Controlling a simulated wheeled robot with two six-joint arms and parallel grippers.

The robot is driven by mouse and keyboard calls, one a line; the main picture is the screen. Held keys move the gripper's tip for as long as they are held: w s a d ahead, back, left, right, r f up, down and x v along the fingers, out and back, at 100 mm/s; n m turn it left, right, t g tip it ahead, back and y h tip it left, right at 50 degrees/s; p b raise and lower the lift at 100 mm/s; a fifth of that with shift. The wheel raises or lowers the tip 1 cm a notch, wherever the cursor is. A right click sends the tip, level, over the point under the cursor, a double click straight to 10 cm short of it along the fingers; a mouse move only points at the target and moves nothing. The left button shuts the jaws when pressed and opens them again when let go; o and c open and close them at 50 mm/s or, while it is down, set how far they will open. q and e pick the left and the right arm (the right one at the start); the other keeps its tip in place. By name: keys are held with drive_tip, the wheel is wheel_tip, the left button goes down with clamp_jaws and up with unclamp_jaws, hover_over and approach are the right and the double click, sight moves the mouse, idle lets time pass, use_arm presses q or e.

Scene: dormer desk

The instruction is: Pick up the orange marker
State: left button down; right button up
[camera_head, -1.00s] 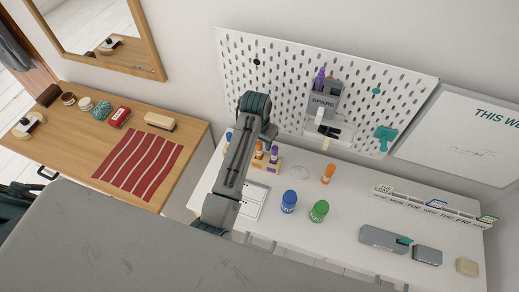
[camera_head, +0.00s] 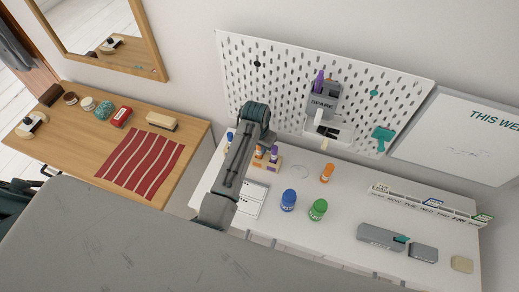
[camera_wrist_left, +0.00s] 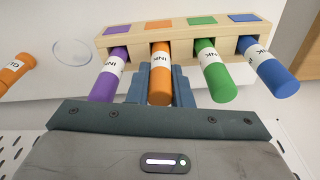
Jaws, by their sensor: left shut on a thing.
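The orange marker (camera_wrist_left: 160,75) stands in a wooden rack (camera_wrist_left: 186,32) between the purple marker (camera_wrist_left: 109,76) and the green marker (camera_wrist_left: 214,74), with the blue marker (camera_wrist_left: 270,70) at the end. My left gripper (camera_wrist_left: 162,97) is shut on the orange marker, one blue finger on each side of it. The marker is still lined up with the others in its slot. In the head view the orange marker (camera_head: 259,152) shows beside my arm, and the arm hides part of the rack. My right gripper is in neither view.
Blue (camera_head: 288,200) and green (camera_head: 318,209) bottles and an orange glue bottle (camera_head: 327,173) stand right of the rack. A pegboard (camera_head: 290,75) with a SPARE cup (camera_head: 323,100) rises behind.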

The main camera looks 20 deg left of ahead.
use_arm(q)
wheel_tip(320, 180, up, 9)
drive_tip(key=b, duration=0.3)
drive_tip(key=shift+f, duration=0.15)
drive_tip(key=shift+r, duration=0.65)
